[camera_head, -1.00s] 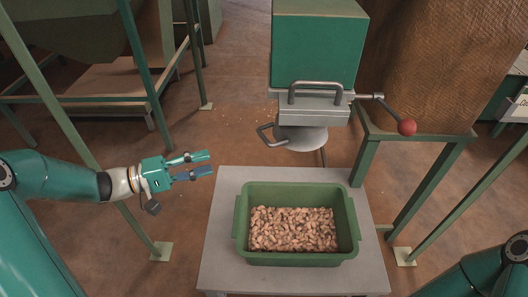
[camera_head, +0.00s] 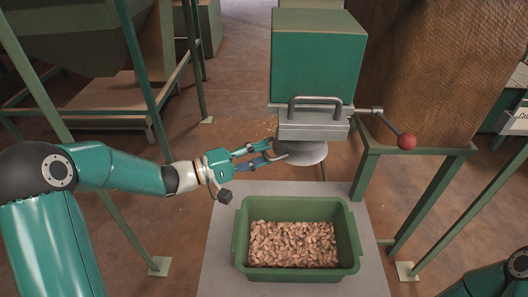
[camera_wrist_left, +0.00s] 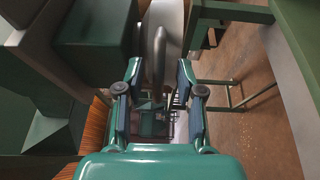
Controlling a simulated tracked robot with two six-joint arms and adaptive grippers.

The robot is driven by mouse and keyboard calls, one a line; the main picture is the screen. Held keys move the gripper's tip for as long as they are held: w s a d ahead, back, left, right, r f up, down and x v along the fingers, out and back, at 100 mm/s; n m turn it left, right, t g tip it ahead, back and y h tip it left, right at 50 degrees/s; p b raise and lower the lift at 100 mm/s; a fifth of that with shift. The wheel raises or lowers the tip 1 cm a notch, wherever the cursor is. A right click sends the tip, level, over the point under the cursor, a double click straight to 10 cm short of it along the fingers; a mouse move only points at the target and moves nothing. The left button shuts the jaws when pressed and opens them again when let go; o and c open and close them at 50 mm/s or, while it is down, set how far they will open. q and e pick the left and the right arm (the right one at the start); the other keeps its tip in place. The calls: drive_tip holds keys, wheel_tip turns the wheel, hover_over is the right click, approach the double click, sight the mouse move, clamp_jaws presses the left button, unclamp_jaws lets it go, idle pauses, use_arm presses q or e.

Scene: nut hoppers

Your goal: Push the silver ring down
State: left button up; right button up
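The silver ring (camera_head: 281,149) is a grey metal loop on the left side of the spout under the green hopper box (camera_head: 317,62). In the head view my left gripper's fingers hide most of it. My left gripper (camera_head: 272,150) has its fingertips at the ring. In the left wrist view the ring (camera_wrist_left: 159,55) stands as a narrow loop between the two fingertips (camera_wrist_left: 159,75), with gaps on both sides. The fingers are apart and open. Of my right arm only a part shows at the lower right; its gripper is out of view.
A green bin (camera_head: 243,262) full of nuts sits on a grey table (camera_head: 220,235) below the spout. A lever with a red ball (camera_head: 407,141) sticks out right of the hopper. Green frame legs (camera_head: 425,200) stand right, with more green posts at left.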

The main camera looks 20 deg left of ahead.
use_arm(q)
drive_tip(key=shift+w+d, duration=0.45)
drive_tip(key=shift+d, duration=0.05)
clamp_jaws()
